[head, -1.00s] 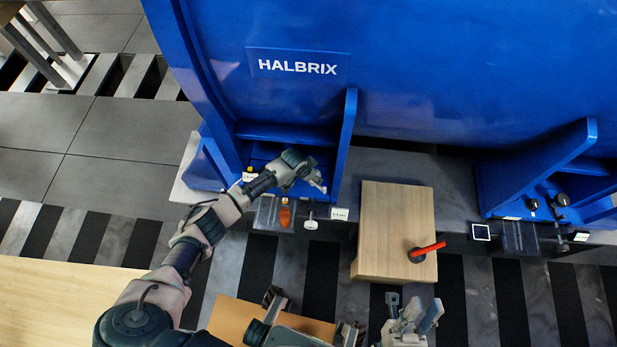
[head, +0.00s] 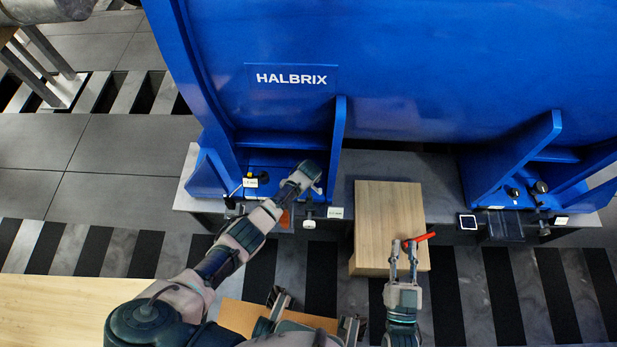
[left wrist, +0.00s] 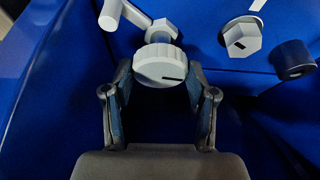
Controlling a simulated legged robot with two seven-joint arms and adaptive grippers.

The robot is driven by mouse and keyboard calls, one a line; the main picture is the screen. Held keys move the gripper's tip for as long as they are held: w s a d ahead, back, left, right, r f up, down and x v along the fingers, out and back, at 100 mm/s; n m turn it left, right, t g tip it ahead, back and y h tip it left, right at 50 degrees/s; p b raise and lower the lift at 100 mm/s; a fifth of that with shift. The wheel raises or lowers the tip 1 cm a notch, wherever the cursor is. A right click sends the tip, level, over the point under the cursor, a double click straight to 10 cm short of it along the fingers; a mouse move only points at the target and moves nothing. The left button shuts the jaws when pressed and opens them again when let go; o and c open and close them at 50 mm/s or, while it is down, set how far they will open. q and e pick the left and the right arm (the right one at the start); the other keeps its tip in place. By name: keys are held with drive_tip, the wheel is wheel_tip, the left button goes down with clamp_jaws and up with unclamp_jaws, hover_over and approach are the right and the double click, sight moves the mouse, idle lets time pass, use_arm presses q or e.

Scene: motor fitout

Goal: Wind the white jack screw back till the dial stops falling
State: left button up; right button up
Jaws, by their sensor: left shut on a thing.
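A white round knob with a black mark (left wrist: 160,67) shows in the left wrist view, below a white hex piece; I take it for the white jack screw. The fingers of my left gripper (left wrist: 160,85) are shut on it, one on each side. In the head view my left gripper (head: 313,184) is at the left blue foot, where its own arm hides the held knob. Another white knob (head: 309,223) hangs at the base's front edge. No dial reading is legible.
The wooden block (head: 385,205) stands before the blue HALBRIX motor (head: 430,70). The left wrist view shows a white hex bolt (left wrist: 240,38) and a dark cylinder (left wrist: 292,60) to the right. A small square white-framed panel (head: 468,222) is by the right foot.

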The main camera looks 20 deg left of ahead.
use_arm(q)
drive_tip(key=shift+w+r+n, duration=0.15)
drive_tip(key=shift+n, duration=0.25)
drive_tip(key=o, duration=1)
drive_tip(key=shift+o, duration=0.8)
drive_tip(key=v, duration=1.1)
drive_tip(key=shift+d+r, duration=0.2)
drive_tip(key=shift+r, duration=0.15)
